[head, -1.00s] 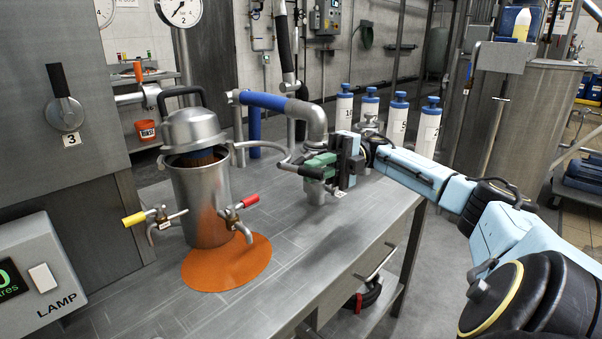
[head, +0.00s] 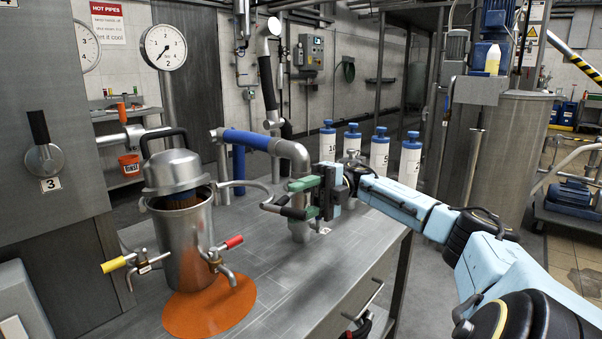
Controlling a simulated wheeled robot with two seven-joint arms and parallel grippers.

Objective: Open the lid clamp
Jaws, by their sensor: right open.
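A steel jacketed vessel (head: 186,245) stands on the bench at left. Its domed lid (head: 172,172), with a black arched handle, sits above the rim with a gap, and something brown shows under it. My right gripper (head: 305,200) is open, right of the vessel, at a small steel fitting (head: 299,230) on the bench. A bar with a dark grip (head: 290,212) shows at its jaws; I cannot tell whether they touch, or whether this is the lid clamp. The gripper hides part of the fitting. My left gripper is out of view.
An orange puddle or mat (head: 210,308) lies under the vessel. Yellow-handled (head: 115,264) and red-handled (head: 234,242) taps stick out from it. A blue-sleeved pipe (head: 246,139) passes behind. Several blue-capped bottles (head: 381,152) stand behind my arm. The bench front (head: 300,290) is clear.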

